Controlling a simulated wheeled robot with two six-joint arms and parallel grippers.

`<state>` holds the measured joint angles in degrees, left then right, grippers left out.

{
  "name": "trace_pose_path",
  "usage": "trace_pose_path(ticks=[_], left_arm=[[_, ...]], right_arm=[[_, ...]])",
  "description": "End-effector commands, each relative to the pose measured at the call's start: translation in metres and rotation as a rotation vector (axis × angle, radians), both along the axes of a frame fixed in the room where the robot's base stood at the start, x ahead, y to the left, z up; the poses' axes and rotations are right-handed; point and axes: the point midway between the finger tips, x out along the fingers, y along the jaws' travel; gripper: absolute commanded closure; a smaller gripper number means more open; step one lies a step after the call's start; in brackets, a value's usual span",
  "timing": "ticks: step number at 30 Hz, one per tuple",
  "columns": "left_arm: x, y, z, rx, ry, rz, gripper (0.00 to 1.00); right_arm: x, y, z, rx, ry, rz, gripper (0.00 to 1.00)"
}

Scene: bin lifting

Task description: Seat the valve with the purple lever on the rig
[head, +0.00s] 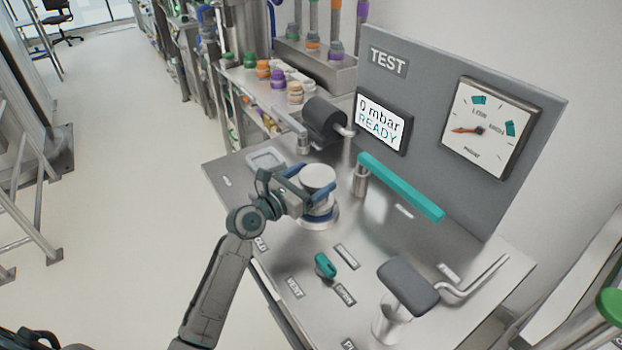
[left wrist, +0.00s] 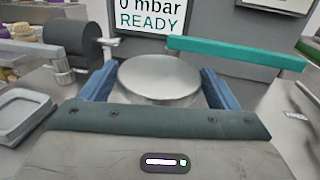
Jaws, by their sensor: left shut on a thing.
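My left gripper (head: 314,190) is shut on a round silver metal body (head: 318,177). The held body stands upright over the steel top of the test rig (head: 225,180). In the left wrist view the flat silver top (left wrist: 158,78) sits between the two blue fingers. No purple lever shows on the held body. A purple-topped part (head: 277,78) stands on the shelf behind. My right gripper is not in view.
A teal bar handle (head: 400,187) stands right of the held body. A black roller-like handle (head: 323,120) is behind it, and a grey tray (head: 266,159) at left. In front are a small teal knob (head: 325,266) and a black-padded lever (head: 408,286). The display (head: 381,122) reads "0 mbar READY".

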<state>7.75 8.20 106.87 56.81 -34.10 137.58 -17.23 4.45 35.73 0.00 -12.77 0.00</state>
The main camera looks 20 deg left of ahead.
Motion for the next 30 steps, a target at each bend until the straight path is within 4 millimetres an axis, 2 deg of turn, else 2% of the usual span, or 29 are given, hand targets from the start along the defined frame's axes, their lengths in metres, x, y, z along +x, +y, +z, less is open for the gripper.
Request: trace_pose_path(ticks=[30], left_arm=[[0.0, 0.0, -0.016, -0.001, -0.005, 0.001, 0.71]], right_arm=[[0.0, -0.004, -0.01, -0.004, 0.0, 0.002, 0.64]])
